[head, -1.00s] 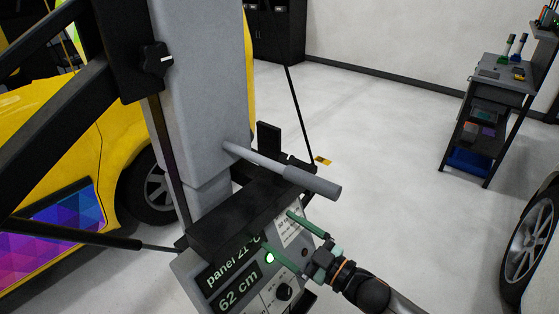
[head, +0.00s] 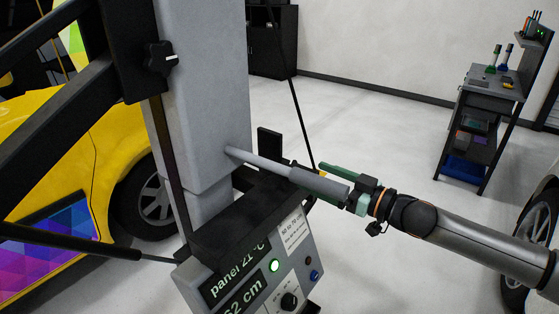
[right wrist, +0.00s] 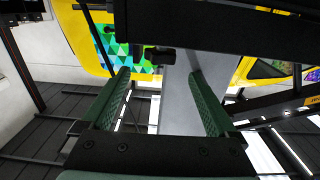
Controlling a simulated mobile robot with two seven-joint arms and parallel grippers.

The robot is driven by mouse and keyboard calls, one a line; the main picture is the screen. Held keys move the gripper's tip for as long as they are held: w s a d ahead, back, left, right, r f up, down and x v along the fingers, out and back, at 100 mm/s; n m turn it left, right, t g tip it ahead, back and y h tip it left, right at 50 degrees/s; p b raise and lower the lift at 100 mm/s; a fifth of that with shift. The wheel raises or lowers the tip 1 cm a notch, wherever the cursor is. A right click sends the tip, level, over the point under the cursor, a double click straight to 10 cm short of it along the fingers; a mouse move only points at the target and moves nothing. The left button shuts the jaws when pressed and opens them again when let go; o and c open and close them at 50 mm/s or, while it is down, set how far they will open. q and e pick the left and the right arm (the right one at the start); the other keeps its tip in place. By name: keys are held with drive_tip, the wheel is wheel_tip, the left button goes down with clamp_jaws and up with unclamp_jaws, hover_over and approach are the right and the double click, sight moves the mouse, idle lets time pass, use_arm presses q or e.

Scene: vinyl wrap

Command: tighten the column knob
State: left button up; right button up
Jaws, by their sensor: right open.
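The column knob (head: 160,58) is a black lobed knob with a white mark, on the black carriage at the left face of the grey column (head: 205,90) in the head view. My right gripper (head: 338,171) is lower and to the right, level with the grey crank handle (head: 318,185), well apart from the knob. One green finger shows beyond the handle; the other is mostly hidden. In the right wrist view, the green fingers (right wrist: 158,75) are spread with nothing between them. A dark lumpy part (right wrist: 160,56) lies beyond them; I cannot tell whether it is the knob. My left gripper is out of view.
A control panel (head: 250,285) with a green light, display and dials sits below the handle. Black beams (head: 50,130) cross the left, before a yellow car (head: 75,125) with a colourful patch. A tool cart (head: 485,100) stands at right. The floor between is clear.

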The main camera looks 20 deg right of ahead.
drive_tip(key=p+x, duration=0.1)
drive_tip(key=x, duration=1)
drive_tip(key=shift+a, duration=0.1)
drive_tip(key=shift+c, duration=0.4)
drive_tip(key=c, duration=1.3)
drive_tip(key=shift+a+f+m+t+h, duration=0.1)
drive_tip(key=shift+m+t+h, duration=0.3)
drive_tip(key=shift+m+h, duration=0.15)
drive_tip(key=shift+w+d+m+t+h+b, duration=0.1)
drive_tip(key=shift+m+t+h+b, duration=0.35)
drive_tip(key=shift+h, duration=0.3)
drive_tip(key=shift+w+d+m+t+h+b, duration=0.1)
drive_tip(key=shift+m+t+h+b, duration=0.25)
drive_tip(key=shift+m+h+b, duration=0.3)
drive_tip(key=shift+d+r+m+t+h, duration=0.2)
drive_tip(key=shift+m+t+h, duration=0.15)
drive_tip(key=shift+h, duration=0.4)
drive_tip(key=shift+d+h, duration=0.15)
drive_tip(key=shift+h, duration=0.25)
